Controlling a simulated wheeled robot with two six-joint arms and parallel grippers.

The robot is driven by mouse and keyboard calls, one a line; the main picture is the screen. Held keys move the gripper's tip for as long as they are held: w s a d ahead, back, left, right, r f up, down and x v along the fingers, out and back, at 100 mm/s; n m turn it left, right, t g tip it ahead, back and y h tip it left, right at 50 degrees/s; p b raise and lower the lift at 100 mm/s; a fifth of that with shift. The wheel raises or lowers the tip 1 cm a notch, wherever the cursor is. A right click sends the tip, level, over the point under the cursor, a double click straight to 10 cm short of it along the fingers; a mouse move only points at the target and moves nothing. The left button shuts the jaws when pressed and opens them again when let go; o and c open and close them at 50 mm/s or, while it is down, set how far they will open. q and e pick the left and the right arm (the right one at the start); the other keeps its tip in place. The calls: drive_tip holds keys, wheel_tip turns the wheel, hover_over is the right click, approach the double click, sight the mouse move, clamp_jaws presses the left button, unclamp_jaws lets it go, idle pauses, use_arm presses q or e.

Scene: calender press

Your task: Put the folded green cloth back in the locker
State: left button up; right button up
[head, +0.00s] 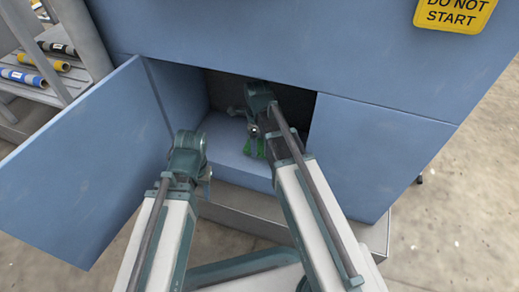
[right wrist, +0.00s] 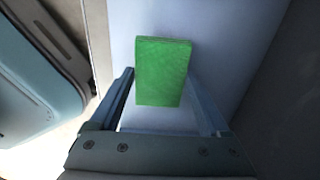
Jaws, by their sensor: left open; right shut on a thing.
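The folded green cloth (right wrist: 162,70) is a flat green block between the fingers of my right gripper (right wrist: 168,92). In the head view the cloth (head: 261,150) shows only in small green patches, partly hidden by my right gripper (head: 254,140). My right arm reaches through the opening of the blue locker (head: 224,142), and the cloth is inside, over the pale locker floor. I cannot tell whether it touches the floor. The locker door (head: 85,160) stands open to the left. My left gripper (head: 206,182) is open and empty, in front of the opening's left side.
A closed blue panel (head: 375,150) is right of the opening. A yellow "DO NOT START" sign (head: 455,12) hangs above. A grey rack (head: 80,35) with several coloured rolls (head: 45,64) stands at the far left. A grey ledge (head: 240,220) runs below the locker.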

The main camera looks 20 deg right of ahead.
sight(260, 145)
drive_tip(key=f+b, duration=0.3)
drive_tip(key=f, duration=0.1)
drive_tip(key=shift+d+b, duration=0.25)
drive_tip(key=shift+b, duration=0.1)
drive_tip(key=shift+r, duration=0.2)
drive_tip(key=shift+f, duration=0.1)
drive_tip(key=o, duration=0.7)
drive_tip(key=shift+f, duration=0.1)
drive_tip(key=o, duration=0.3)
